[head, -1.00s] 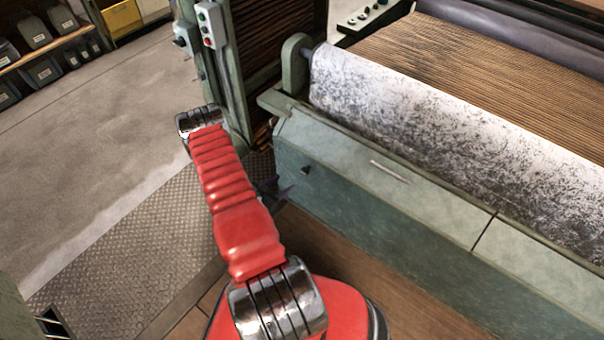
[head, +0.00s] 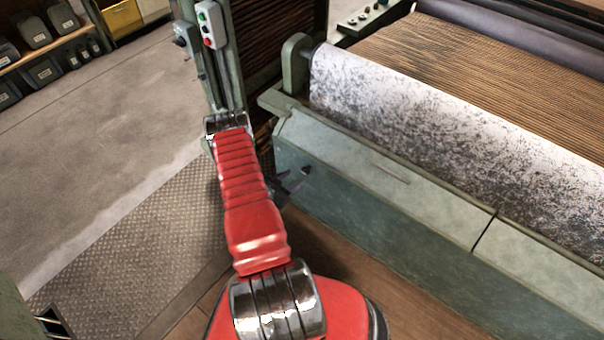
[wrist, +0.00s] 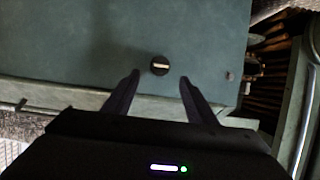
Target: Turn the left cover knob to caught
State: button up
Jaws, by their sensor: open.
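The left cover knob (wrist: 160,65) is a small round black knob with a pale bar lying about level across its face in the wrist view. It sits on the flat green cover (wrist: 80,40). In the head view the knob (head: 306,170) is a small dark spot near the left end of the green cover (head: 400,235). My gripper (wrist: 158,78) is open and empty, its two dark fingers pointing at the cover on either side of the knob's line, apart from it as far as I can tell. In the head view my gripper (head: 292,182) is small and dark beside the knob.
A small stud (wrist: 229,76) is on the cover near its edge. The speckled cloth roll (head: 430,130) lies above the cover. A green post with a button box (head: 210,25) stands behind my arm. The metal tread plate (head: 130,250) and floor at left are clear.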

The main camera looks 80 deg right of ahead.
aim_at(303, 171)
jog(key=x, duration=0.7)
jog(key=shift+c, duration=0.2)
jog(key=c, duration=0.9)
jog(key=shift+c, duration=0.5)
